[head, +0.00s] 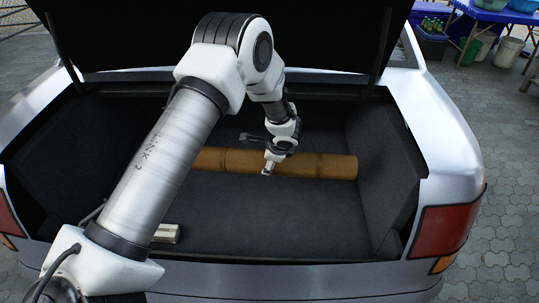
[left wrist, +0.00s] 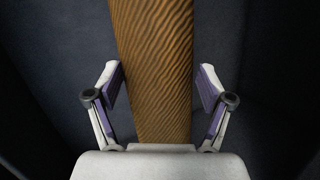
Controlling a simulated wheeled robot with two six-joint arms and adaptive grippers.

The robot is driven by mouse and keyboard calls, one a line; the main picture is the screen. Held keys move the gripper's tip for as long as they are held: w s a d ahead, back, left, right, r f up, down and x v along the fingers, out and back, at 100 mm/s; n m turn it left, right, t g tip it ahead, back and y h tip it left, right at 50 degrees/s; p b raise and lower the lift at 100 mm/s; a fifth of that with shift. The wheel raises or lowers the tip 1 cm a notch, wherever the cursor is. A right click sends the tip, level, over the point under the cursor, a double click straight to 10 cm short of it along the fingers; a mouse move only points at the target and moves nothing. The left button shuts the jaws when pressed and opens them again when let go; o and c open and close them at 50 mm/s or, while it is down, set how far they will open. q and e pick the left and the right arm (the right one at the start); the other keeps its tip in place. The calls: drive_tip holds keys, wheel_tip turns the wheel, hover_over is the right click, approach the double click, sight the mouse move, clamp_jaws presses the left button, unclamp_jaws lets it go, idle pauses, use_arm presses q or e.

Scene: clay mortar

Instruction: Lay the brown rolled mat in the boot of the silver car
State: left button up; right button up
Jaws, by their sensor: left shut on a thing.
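The brown rolled mat (head: 318,166) is inside the boot of the silver car (head: 455,160), lying crosswise towards the back of the dark boot floor (head: 290,215). Its left part is hidden behind my arm. I cannot tell whether it touches the floor. My left gripper (head: 268,169) reaches down over the mat near its visible middle. My right gripper is not in view.
The raised boot lid (head: 330,40) hangs over the back of the boot. A small pale box (head: 166,233) lies at the front left of the boot floor. The floor to the front right is clear. A blue table (head: 490,12) stands on the paving at the upper right.

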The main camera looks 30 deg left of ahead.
use_arm(q)
wheel_tip(320, 180, down, 10)
drive_tip(key=b, duration=0.5)
drive_tip(key=shift+b, duration=0.4)
wheel_tip(320, 180, down, 14)
drive_tip(key=b, duration=1.3)
drive_tip(key=o, duration=1.7)
drive_tip(key=shift+c, duration=0.2)
drive_tip(key=v, duration=1.2)
